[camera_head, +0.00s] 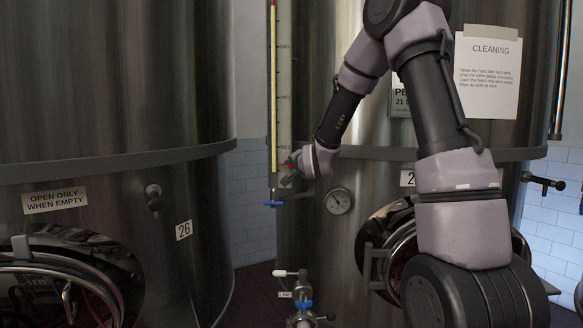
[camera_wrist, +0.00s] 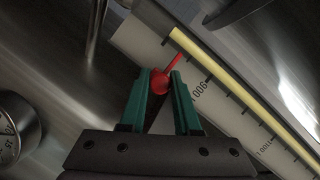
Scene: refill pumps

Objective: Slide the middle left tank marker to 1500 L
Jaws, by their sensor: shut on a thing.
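The red tank marker (camera_wrist: 160,82) shows in the wrist view between the green fingertips of my gripper (camera_wrist: 162,84). My gripper is shut on it. The marker's thin red pointer reaches across the white scale (camera_wrist: 225,100) towards the yellow level tube (camera_wrist: 217,62), close to the number 900. The number 1100 shows further along the scale. In the head view the scale and the yellow tube (camera_head: 273,80) stand upright on the middle tank, and my gripper (camera_head: 291,170) is at their lower part. The fingertips are too small to make out there.
A blue-handled valve (camera_head: 273,204) sits just below the tube. A round dial (camera_head: 339,201) is on the tank right of my gripper, and it also shows in the wrist view (camera_wrist: 12,135). A round hatch (camera_head: 375,250) lies lower right. Another large tank (camera_head: 110,80) stands at left.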

